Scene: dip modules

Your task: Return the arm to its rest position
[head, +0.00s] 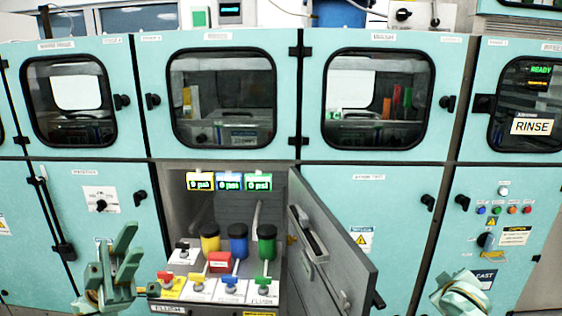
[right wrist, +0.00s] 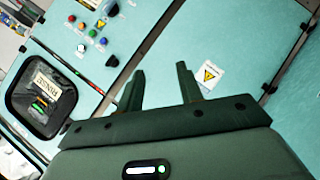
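My left gripper (head: 117,250) is at the lower left of the head view, in front of the teal cabinet and left of the open flush compartment. Its fingers stand apart with nothing seen between them. My right gripper (head: 462,292) shows at the lower right edge of the head view, in front of the cabinet with the coloured buttons. In the right wrist view its two fingers (right wrist: 160,80) are apart and empty, pointing towards the teal panels. Neither gripper is seen touching anything. Most of both arms is out of view.
An open grey door (head: 345,250) swings out right of the compartment. Inside stand yellow (head: 210,243), blue (head: 238,246) and green (head: 267,248) capped canisters, behind several coloured valve handles on a flush panel (head: 200,291). A RINSE sign (head: 531,126) hangs on the right window.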

